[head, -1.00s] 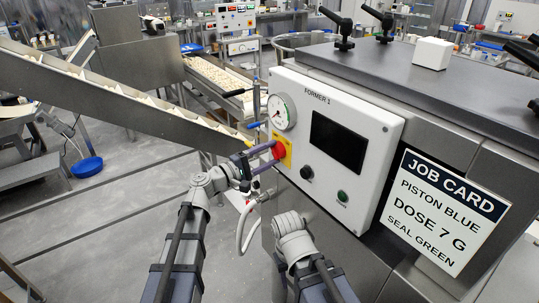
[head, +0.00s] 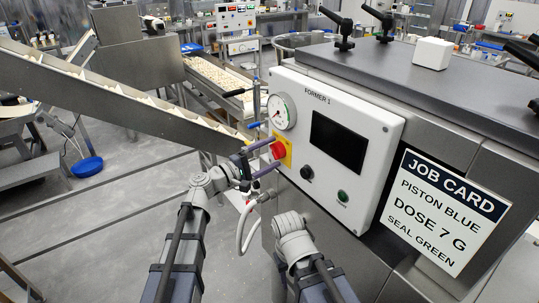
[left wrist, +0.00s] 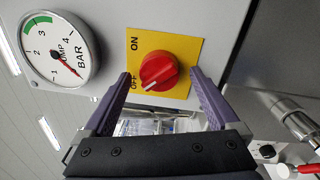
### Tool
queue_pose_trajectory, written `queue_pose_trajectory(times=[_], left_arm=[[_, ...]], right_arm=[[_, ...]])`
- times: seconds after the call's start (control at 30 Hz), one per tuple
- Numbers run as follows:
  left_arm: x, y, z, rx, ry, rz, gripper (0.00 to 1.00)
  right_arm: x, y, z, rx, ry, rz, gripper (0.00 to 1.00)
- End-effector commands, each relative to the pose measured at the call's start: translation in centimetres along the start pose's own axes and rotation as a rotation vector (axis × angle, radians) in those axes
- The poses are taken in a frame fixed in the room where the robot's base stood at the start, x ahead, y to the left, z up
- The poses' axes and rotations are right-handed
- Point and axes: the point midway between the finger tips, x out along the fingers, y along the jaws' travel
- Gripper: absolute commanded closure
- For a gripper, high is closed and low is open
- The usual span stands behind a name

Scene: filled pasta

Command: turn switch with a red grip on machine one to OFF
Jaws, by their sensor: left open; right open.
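The red-grip switch (head: 279,149) sits on a yellow plate on the white panel of the machine marked FORMER 1. In the left wrist view the red grip (left wrist: 159,70) has a white mark pointing to the lower left, near the word OFF; ON is printed above that. My left gripper (head: 272,154) is open in front of the switch. In the left wrist view its fingers (left wrist: 160,76) stand on either side of the grip, with gaps visible. My right arm's wrist (head: 291,236) is below the panel; its gripper fingers cannot be made out.
A pressure gauge (head: 282,111) is above the switch. A dark screen (head: 338,142), a black knob (head: 307,172) and a green button (head: 342,195) are to its right. A job card (head: 445,210) hangs further right. A sloping conveyor (head: 120,95) is at left.

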Motion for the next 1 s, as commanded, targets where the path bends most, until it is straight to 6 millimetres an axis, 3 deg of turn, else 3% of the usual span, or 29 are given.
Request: queue_pose_trajectory(times=[0.5, 1.0], left_arm=[[-6.9, -0.1, 0.0, 0.001, 0.003, 0.000, 0.06], [-7.8, -0.1, 0.1, 0.003, -0.001, -0.005, 0.06]], right_arm=[[0.5, -0.1, 0.0, 0.000, 0.000, 0.000, 0.50], [0.5, -0.1, 0.0, 0.000, 0.000, 0.000, 0.50]])
